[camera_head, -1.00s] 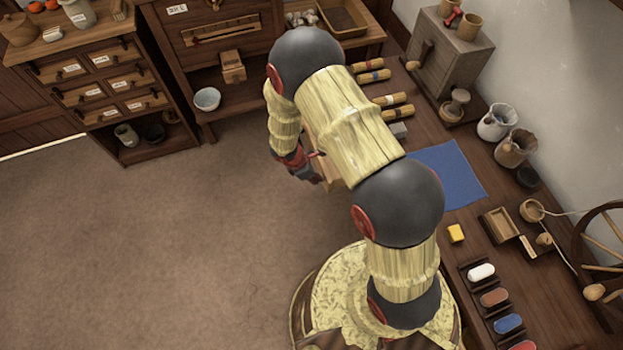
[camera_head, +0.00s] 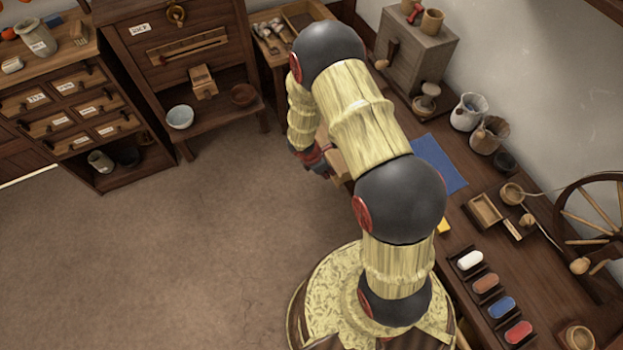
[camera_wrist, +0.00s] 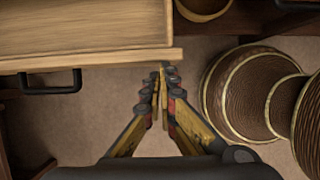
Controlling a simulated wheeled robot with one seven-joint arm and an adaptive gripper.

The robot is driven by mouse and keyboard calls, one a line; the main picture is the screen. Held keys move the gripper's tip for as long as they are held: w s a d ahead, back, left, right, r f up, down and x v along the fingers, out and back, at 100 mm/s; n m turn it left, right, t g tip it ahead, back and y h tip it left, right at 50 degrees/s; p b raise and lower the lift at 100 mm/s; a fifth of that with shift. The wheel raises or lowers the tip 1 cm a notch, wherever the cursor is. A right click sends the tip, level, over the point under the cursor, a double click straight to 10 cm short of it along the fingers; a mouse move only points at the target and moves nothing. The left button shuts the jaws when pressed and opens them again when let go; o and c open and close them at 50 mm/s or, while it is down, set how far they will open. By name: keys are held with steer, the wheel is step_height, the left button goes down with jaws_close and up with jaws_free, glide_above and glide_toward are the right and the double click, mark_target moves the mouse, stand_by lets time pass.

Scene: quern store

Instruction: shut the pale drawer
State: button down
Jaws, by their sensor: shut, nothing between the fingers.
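The pale drawer (camera_wrist: 85,30) fills the upper left of the wrist view and stands open, its inside in view. Its pale front edge runs across the picture, with a dark bar handle (camera_wrist: 50,88) on it. In the head view only a small part of the drawer (camera_head: 341,165) shows beside the bench, the rest hidden by my arm. My gripper (camera_wrist: 164,78) is shut and empty. Its fingertips are just past the drawer front's lower edge in the picture, near its right end. I cannot tell if they touch it. In the head view my gripper (camera_head: 318,165) is partly hidden.
Round ribbed baskets or pots (camera_wrist: 240,92) stand close to the right of my gripper. The workbench (camera_head: 455,215) on the right carries a blue cloth (camera_head: 440,165), small trays and a spinning wheel (camera_head: 592,225). A labelled drawer cabinet (camera_head: 70,115) stands left. The brown floor (camera_head: 170,250) is clear.

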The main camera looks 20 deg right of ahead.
steer(key=d, duration=0.7)
steer(key=shift+d, duration=0.4)
steer(key=shift+a, duration=0.1)
